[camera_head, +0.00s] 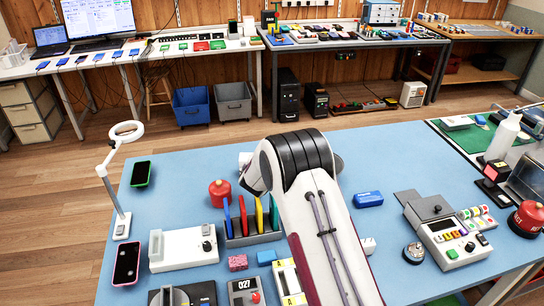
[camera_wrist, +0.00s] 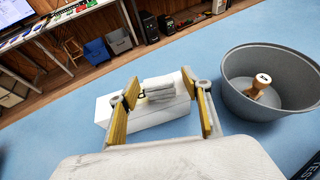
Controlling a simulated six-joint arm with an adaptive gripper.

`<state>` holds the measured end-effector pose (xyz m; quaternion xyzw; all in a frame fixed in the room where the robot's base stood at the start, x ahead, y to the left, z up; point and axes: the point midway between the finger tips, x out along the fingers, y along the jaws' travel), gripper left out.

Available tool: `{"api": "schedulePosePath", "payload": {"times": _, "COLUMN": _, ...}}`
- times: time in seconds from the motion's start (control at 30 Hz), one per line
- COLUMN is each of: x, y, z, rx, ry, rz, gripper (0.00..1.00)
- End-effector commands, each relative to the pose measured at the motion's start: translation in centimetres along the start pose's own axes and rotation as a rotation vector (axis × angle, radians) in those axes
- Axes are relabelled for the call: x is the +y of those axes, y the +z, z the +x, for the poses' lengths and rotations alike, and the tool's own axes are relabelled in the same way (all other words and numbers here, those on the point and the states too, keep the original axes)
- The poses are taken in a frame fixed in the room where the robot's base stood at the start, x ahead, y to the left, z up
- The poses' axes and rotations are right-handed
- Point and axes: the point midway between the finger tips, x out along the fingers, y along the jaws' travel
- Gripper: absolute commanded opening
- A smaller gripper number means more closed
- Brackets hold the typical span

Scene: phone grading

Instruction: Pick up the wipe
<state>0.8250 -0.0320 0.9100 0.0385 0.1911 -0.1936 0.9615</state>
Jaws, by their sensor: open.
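In the wrist view a pale grey, folded wipe (camera_wrist: 158,90) lies on top of a white box (camera_wrist: 150,115) that stands on the blue table. My gripper (camera_wrist: 161,82) is open, with its two yellow-padded fingers to the left and right of the wipe in the picture. No contact between fingers and wipe is visible, and how far apart they are in depth is hard to tell. In the head view my arm hides the gripper and the wipe.
A grey bin (camera_wrist: 270,95) with a wooden-handled stamp (camera_wrist: 257,87) inside stands close right of my gripper in the wrist view. In the head view, a rack of coloured cards (camera_head: 250,238), a red container (camera_head: 219,190) and a blue box (camera_head: 368,199) flank my arm.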

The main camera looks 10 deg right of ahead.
Motion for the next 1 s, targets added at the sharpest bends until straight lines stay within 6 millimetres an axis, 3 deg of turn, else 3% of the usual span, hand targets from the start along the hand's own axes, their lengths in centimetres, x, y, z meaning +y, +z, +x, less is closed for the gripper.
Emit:
{"api": "schedulePosePath", "payload": {"times": 0.33, "x": -0.01, "y": -0.02, "z": -0.02, "rx": 0.000, "ry": 0.000, "rz": 0.000, "gripper": 0.49}}
{"api": "schedulePosePath", "payload": {"times": 0.37, "x": -0.01, "y": -0.02, "z": -0.02, "rx": 0.000, "ry": 0.000, "rz": 0.000, "gripper": 0.46}}
{"api": "schedulePosePath", "payload": {"times": 0.5, "x": -0.02, "y": -0.02, "z": -0.02, "rx": 0.000, "ry": 0.000, "rz": 0.000, "gripper": 0.19}}
{"api": "schedulePosePath", "payload": {"times": 1.0, "x": -0.01, "y": 0.31, "z": -0.15, "rx": 0.000, "ry": 0.000, "rz": 0.000, "gripper": 0.17}}
